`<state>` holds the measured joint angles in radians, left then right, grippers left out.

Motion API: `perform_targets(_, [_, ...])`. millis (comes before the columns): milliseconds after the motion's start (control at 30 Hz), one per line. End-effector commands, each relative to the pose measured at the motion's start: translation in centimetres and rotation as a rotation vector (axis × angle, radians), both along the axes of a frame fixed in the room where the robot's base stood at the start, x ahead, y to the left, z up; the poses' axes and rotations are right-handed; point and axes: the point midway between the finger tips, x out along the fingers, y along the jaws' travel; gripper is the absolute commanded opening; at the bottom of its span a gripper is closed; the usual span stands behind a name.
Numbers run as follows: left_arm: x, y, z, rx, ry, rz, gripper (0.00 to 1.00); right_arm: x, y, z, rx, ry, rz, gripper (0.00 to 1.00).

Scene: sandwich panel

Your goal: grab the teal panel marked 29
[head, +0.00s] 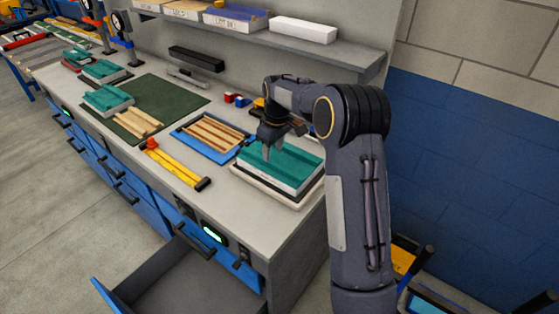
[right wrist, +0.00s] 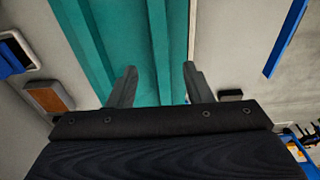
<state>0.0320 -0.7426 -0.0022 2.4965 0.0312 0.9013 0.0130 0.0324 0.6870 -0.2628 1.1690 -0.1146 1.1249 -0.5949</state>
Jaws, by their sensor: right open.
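A teal ribbed panel (head: 290,168) lies on a white block at the bench's near right end. I cannot read a number on it. My right gripper (head: 267,152) points down over the panel's left part, its jaws open. In the right wrist view the open fingers (right wrist: 160,84) have the teal panel (right wrist: 110,45) beyond them, with nothing visibly held; I cannot tell whether they touch it. Other teal panels (head: 108,98) lie farther left along the bench, their marks unreadable. My left gripper is out of view.
A blue tray with wooden strips (head: 212,137) lies left of the near panel. Yellow bars (head: 175,166) lie along the front edge. A shelf (head: 290,45) overhangs the back. A drawer (head: 180,280) stands open below.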

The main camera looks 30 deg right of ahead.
Motion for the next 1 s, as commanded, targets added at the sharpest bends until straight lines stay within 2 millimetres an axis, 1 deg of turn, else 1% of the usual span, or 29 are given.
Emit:
perform_targets(33, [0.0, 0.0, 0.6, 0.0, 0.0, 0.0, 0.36, 0.0, 0.2, -0.7, 0.0, 0.007, 0.0, 0.45])
perform_targets(100, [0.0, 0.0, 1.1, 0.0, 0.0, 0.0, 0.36, 0.1, 0.3, -1.7, 0.001, 0.006, 0.0, 0.45])
perform_targets(233, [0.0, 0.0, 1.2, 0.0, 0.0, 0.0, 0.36, 0.3, 0.4, -3.4, 0.0, 0.003, 0.0, 0.45])
perform_targets(333, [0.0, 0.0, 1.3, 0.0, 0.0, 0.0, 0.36, 0.3, 0.4, -3.9, 0.0, 0.001, 0.0, 0.45])
perform_targets(500, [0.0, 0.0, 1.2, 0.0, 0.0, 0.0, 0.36, 0.4, 0.4, -3.9, 0.0, 0.0, 0.0, 0.45])
perform_targets(533, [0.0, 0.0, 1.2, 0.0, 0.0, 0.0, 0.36, 0.4, 0.4, -3.9, 0.0, 0.0, 0.0, 0.44])
perform_targets(867, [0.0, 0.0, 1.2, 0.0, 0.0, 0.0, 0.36, 0.4, 0.4, -3.9, 0.0, 0.0, -0.001, 0.01])
perform_targets(1000, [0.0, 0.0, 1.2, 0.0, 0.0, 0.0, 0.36, 0.4, 0.4, -3.8, 0.0, 0.0, -0.001, 0.0])
